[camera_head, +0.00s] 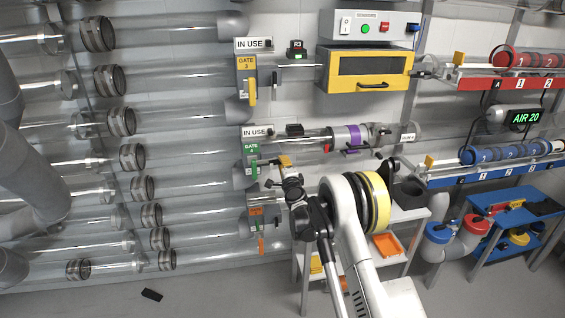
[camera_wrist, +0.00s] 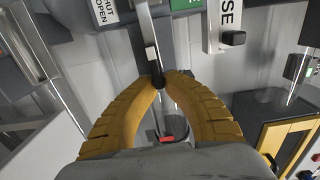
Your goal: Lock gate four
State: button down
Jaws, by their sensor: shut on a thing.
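Gate four's green plate (camera_head: 250,150) is on the wall unit left of the purple-banded tube. In the wrist view, a thin grey lever (camera_wrist: 147,28) runs down from beside a green plate (camera_wrist: 185,4) and ends in a dark tip between my fingers. My gripper (camera_head: 284,161) is at the right of gate four. In the wrist view, the yellow fingers of my gripper (camera_wrist: 164,79) meet around this dark tip. A SHUT/OPEN label (camera_wrist: 104,10) is left of the lever. My fingers hide part of the tip, and the head view does not show the grip clearly.
An IN USE sign (camera_head: 256,132) is above gate four. The purple-banded tube (camera_head: 347,137) is to the right. Clear tubes fill the left.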

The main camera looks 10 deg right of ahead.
dwell(0.3)
jog(key=c, duration=1.5)
grip_release()
jog(key=shift+f, duration=0.1)
jog(key=s, duration=1.2)
